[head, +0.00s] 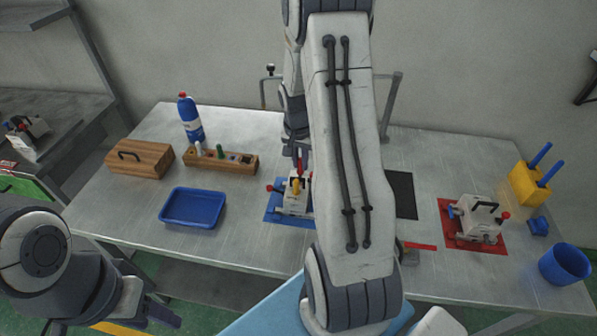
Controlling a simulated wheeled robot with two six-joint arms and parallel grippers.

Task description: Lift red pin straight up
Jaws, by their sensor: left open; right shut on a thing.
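A pale mould block (291,205) with small coloured pins and knobs sits on a blue mat (272,215) at the table's middle. My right gripper (301,163) reaches down over it from behind and is shut on the red pin, of which only a little shows at the mould's top. My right arm's large link hides the mould's right side, and I cannot tell whether the pin is clear of its hole. A second mould (478,222) stands on a red mat (447,236) at the right. My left gripper (160,313) is open, low at the left, in front of the table.
A blue tray (193,225), a wooden box (140,158), a wooden rack (221,163) and a blue bottle (190,118) stand on the left. A yellow holder (527,184) and a blue cup (564,264) are at the right. A black mat (402,195) lies partly hidden behind my arm.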

